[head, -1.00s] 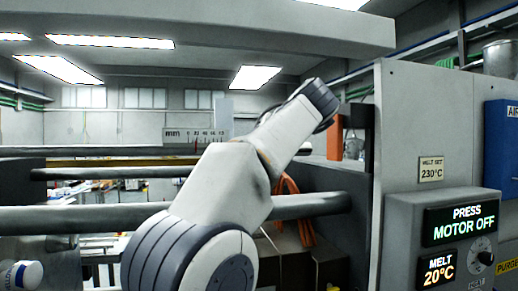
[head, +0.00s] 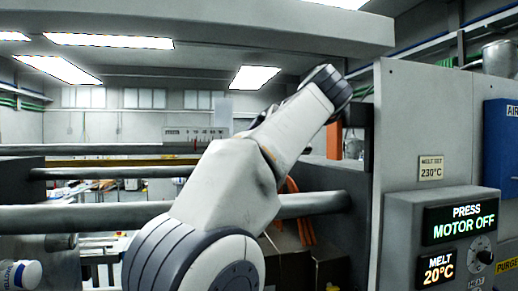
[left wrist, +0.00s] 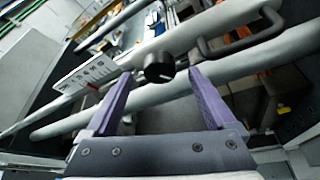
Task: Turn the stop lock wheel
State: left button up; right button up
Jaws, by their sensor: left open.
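A black round knob (left wrist: 157,64) with a white mark, which looks like the stop lock wheel, shows in the left wrist view beside a white scale plate (left wrist: 88,74). My left gripper (left wrist: 161,74) is open. Its two purple fingers stand apart on either side of the knob in the picture; I cannot tell whether they touch it. In the head view the scale plate (head: 194,133) shows behind my left arm, and the knob and gripper fingers are hidden. My right gripper is not in view.
Thick grey bars (head: 100,218) run across the machine. A grey bar handle (left wrist: 240,44) is right of the knob in the left wrist view. A panel (head: 458,235) reading "PRESS MOTOR OFF" and "MELT 20°C" is at the right. Orange hoses (head: 303,226) hang behind my arm.

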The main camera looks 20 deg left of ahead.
pick_arm(q)
jog(key=v, duration=0.7)
jog(key=shift+s, duration=0.1)
